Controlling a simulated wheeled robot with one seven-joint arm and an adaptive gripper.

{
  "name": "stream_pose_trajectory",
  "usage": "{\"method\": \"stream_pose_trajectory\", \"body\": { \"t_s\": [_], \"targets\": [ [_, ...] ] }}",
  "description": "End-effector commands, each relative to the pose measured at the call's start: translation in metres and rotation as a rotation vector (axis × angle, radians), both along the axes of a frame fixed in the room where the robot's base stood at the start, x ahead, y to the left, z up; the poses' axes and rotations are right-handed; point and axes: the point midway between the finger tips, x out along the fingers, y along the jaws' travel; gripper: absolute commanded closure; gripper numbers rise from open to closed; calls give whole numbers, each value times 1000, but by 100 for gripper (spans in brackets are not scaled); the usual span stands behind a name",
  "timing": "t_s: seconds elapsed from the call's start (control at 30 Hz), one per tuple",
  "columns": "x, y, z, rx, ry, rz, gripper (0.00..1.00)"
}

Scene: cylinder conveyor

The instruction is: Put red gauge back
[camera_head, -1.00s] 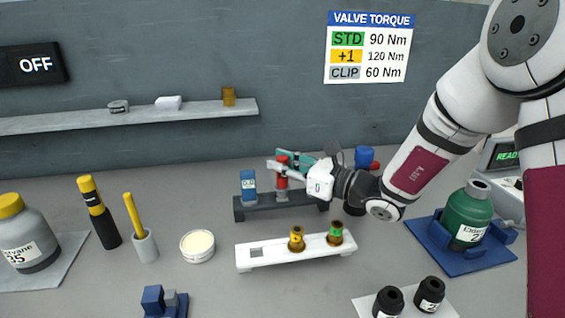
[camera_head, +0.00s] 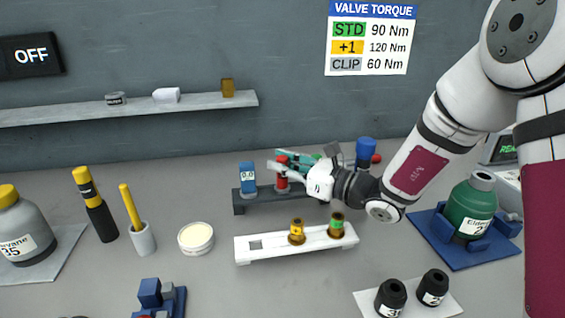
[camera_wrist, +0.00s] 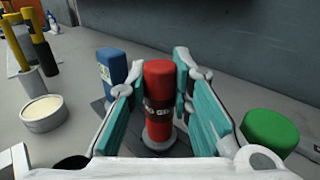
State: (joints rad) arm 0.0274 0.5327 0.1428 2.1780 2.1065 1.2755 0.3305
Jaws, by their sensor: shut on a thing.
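The red gauge (camera_head: 282,174) stands upright at the dark rack (camera_head: 262,202), right of the blue gauge (camera_head: 247,178). My gripper (camera_head: 290,165) reaches in from the right and is shut on the red gauge. In the wrist view the red gauge (camera_wrist: 159,100) stands between the teal finger pads, its dark label band facing me and a pale ring at its foot. The blue gauge also shows there (camera_wrist: 112,66). My gripper hides the rack's right part. Whether the red gauge is fully seated I cannot tell.
A white rack (camera_head: 270,250) with two brass pieces lies in front. A blue-capped item (camera_head: 366,149) stands behind my gripper, and a green-topped item (camera_wrist: 269,132) is close by in the wrist view. A cream tub (camera_head: 196,239) stands at left.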

Motion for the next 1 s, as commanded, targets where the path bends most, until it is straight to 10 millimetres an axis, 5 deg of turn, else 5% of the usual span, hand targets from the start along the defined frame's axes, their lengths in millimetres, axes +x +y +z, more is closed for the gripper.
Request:
{"method": "stream_pose_trajectory", "body": {
  "t_s": [0.2,0.23,0.33,1.0],
  "targets": [
    [0,0,-5,1,0,0,100],
    [0,0,-5,1,0,0,78],
    [0,0,-5,1,0,0,56],
    [-1,0,14,0,-1,0,56]
  ]
}}
